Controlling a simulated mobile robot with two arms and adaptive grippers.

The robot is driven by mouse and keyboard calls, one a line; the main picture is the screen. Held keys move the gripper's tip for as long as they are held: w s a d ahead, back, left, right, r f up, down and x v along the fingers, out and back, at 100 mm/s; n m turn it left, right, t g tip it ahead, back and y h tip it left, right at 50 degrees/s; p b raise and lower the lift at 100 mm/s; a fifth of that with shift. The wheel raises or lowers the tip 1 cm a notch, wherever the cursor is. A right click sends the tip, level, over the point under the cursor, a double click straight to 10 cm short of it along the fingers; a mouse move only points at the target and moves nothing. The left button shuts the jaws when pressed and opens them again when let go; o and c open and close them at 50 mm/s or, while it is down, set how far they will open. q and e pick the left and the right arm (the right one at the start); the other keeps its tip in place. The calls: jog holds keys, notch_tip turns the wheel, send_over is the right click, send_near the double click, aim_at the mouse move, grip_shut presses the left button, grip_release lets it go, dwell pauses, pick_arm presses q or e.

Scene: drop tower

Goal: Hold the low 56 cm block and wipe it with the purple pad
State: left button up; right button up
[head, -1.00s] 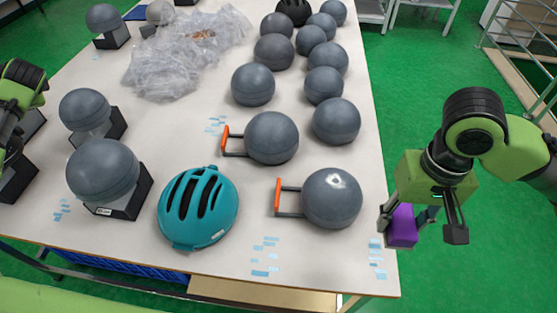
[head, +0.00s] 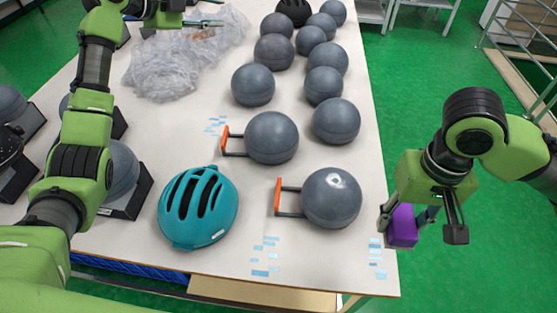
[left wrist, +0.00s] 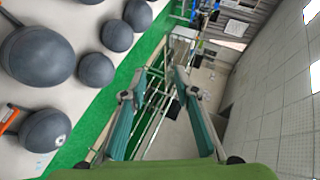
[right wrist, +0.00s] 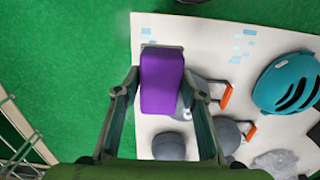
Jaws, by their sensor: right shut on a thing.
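The purple pad (head: 403,226) is between the fingers of my right gripper (head: 418,228), which is shut on it beside the table's right edge. The pad also shows in the right wrist view (right wrist: 161,82). My left gripper (head: 215,22) is over the far left of the table, above the clear plastic bag; its fingers are apart and empty in the left wrist view (left wrist: 162,85). Grey rounded forms on black bases stand at the left; the near one (head: 123,165) is partly hidden by my left arm. I cannot tell which is the low 56 cm block.
A teal helmet (head: 198,207) lies at the near middle of the table. Several grey balls stand at the right, two with orange handles (head: 278,196). A crumpled clear plastic bag (head: 170,72) lies at the back. The table's middle strip is clear.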

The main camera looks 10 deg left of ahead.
pick_arm(q)
jog(key=s+d+f+m+g+h, duration=0.2)
jog(key=s+d+m+g, duration=0.15)
jog(key=d, duration=0.65)
jog(key=m+g+y, duration=0.8)
jog(key=m+y, duration=0.1)
jog(key=m, duration=0.2)
send_over(278, 185)
notch_tip(278, 185, down, 28)
jog(key=shift+t, duration=0.25)
notch_tip(278, 185, down, 12)
jog(key=shift+d+r, duration=0.1)
grip_shut()
